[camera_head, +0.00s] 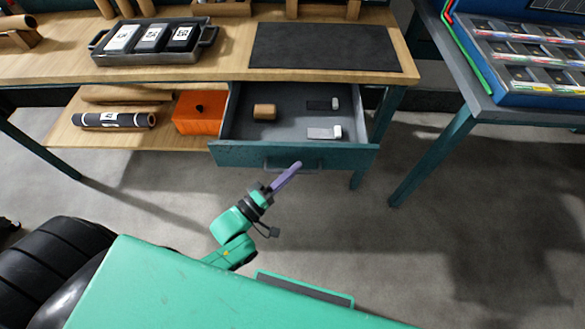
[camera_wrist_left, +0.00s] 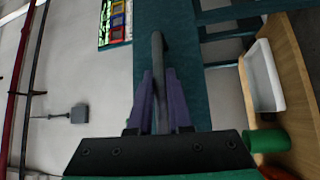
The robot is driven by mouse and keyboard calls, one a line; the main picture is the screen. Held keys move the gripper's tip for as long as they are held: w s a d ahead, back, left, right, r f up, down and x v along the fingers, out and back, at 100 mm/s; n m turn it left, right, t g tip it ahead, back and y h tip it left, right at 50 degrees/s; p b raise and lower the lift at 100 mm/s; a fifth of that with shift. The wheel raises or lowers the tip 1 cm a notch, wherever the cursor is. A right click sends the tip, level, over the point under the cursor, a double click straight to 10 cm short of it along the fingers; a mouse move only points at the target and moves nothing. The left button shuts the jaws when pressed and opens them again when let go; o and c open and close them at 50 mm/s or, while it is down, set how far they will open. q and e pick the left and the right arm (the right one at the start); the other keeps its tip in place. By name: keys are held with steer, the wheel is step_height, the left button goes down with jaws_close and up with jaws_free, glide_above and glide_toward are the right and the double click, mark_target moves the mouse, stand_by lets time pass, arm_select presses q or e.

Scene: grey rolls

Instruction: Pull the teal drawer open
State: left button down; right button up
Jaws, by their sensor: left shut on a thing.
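The teal drawer (camera_head: 230,154) under the wooden workbench stands pulled out, with its grey inside showing in the head view. Its front also fills the middle of the left wrist view (camera_wrist_left: 185,30). My left gripper (camera_head: 297,166) is at the drawer front. Its purple fingers (camera_wrist_left: 159,85) are shut on the dark bar handle (camera_wrist_left: 157,45), one finger on each side. Part of the handle is hidden behind the fingers in the head view. My right gripper is in neither view.
The drawer holds a small wooden block (camera_head: 264,112) and two small dark-and-light items (camera_head: 324,133). An orange box (camera_head: 198,113) and a dark roll (camera_head: 114,120) lie on the shelf left of it. A second table (camera_head: 520,115) stands right. Grey floor (camera_head: 420,260) is clear below.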

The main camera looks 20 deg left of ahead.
arm_select(q)
steer(key=c, duration=0.8)
jaws_free()
steer(key=shift+a, duration=0.1)
steer(key=shift+c, duration=0.2)
steer(key=v, duration=1.4)
steer(key=shift+s+a, duration=0.15)
steer(key=shift+s, duration=0.1)
steer(key=shift+f, duration=0.1)
